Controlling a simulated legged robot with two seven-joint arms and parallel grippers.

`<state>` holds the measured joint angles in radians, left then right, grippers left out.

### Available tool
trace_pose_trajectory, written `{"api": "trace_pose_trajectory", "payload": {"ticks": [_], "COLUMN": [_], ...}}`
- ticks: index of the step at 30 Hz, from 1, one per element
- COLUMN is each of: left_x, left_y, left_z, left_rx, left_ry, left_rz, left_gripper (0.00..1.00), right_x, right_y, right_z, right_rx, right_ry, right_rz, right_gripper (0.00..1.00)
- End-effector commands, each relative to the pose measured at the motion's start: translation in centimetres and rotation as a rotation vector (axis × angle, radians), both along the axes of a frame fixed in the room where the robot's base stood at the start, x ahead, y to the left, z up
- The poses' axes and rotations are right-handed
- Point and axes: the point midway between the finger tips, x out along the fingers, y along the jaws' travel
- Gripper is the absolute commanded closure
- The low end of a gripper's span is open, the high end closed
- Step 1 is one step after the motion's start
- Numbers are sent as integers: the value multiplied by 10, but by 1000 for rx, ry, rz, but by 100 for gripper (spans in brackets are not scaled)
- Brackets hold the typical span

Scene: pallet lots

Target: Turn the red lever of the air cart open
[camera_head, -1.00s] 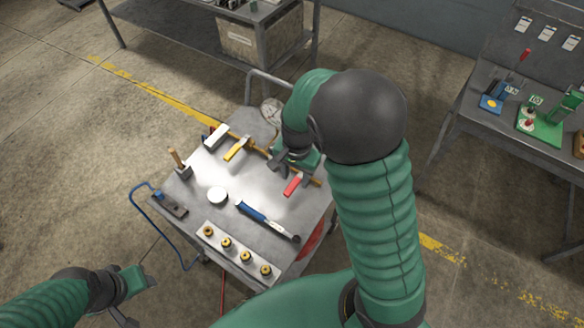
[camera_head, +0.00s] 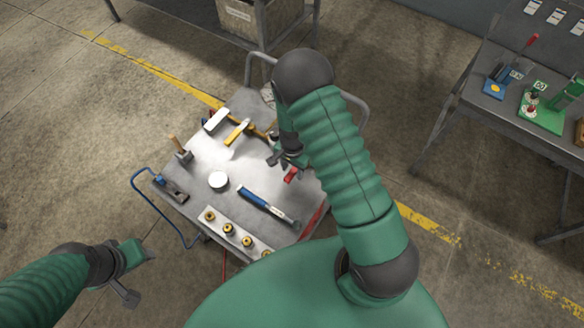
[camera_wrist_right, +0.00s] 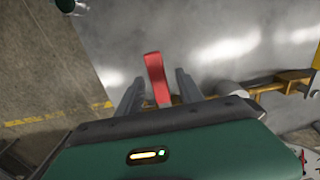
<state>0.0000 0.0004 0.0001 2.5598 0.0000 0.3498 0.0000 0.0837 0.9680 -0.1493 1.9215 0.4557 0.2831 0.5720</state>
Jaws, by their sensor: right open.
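The red lever (camera_head: 291,175) sits at the right side of the cart top (camera_head: 205,172), partly hidden by my right arm. In the right wrist view the red lever (camera_wrist_right: 155,78) stands between the two fingers of my right gripper (camera_wrist_right: 158,88). That gripper is open, with a gap on each side of the lever. In the head view the right gripper (camera_head: 284,160) is just above the lever. My left gripper (camera_head: 140,252) is off the cart at lower left; its jaw state is unclear.
A brass pipe (camera_wrist_right: 275,85) shows beside the lever. A workbench (camera_head: 500,105) stands at right.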

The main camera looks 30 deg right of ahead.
Motion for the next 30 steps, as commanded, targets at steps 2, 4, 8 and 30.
{"api": "trace_pose_trajectory", "payload": {"ticks": [2,4,8,30], "left_x": [0,0,0,0], "left_y": [0,0,0,0], "left_z": [0,0,0,0], "left_rx": [0,0,0,0], "left_ry": [0,0,0,0], "left_rz": [0,0,0,0], "left_gripper": [56,56,56,56], "right_x": [0,0,0,2], "right_y": [1,1,2,0], "right_z": [-1,-1,-1,-1], "right_rx": [0,0,-1,-2], "right_ry": [0,0,1,-2], "right_rz": [1,1,2,2], "right_gripper": [56,56,60,100]}}
